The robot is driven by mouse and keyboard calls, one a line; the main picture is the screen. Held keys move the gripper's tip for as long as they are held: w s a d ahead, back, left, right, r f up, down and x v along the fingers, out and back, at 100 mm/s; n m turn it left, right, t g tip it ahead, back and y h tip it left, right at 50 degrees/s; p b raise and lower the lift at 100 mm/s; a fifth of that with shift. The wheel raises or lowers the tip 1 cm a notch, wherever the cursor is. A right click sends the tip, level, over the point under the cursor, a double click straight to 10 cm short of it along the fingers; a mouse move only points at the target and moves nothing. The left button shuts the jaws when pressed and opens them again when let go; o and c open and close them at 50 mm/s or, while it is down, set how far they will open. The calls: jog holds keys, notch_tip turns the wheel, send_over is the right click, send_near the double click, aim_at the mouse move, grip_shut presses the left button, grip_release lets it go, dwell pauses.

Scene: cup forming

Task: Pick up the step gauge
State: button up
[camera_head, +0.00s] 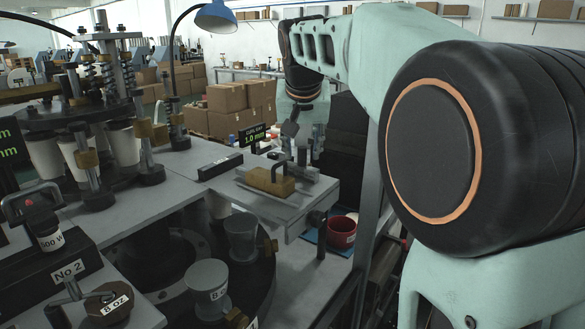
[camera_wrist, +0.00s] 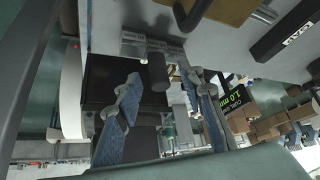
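The step gauge appears to be the grey metal stepped block (camera_head: 306,172) at the right end of the light plate in the head view. In the wrist view the block (camera_wrist: 150,46) shows at the top centre, with a dark cylindrical handle (camera_wrist: 157,73) pointing towards my gripper. My gripper (camera_wrist: 163,82) is open, its two fingers on either side of the handle in the picture. I cannot tell whether either finger touches it. In the head view my gripper (camera_head: 291,126) is small and dark, above and behind the block.
A brass block with a dark handle (camera_head: 268,181) sits left of the gauge. A black labelled bar (camera_head: 220,167) lies further left. A red cup (camera_head: 342,231) stands below the plate's right edge. A "1.0 mm" display (camera_head: 253,137) stands behind. The forming machine fills the left.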

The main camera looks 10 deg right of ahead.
jog(key=shift+f, duration=0.1)
grip_shut()
jog(key=shift+w, duration=0.1)
jog(key=shift+r, duration=0.2)
dwell(0.4)
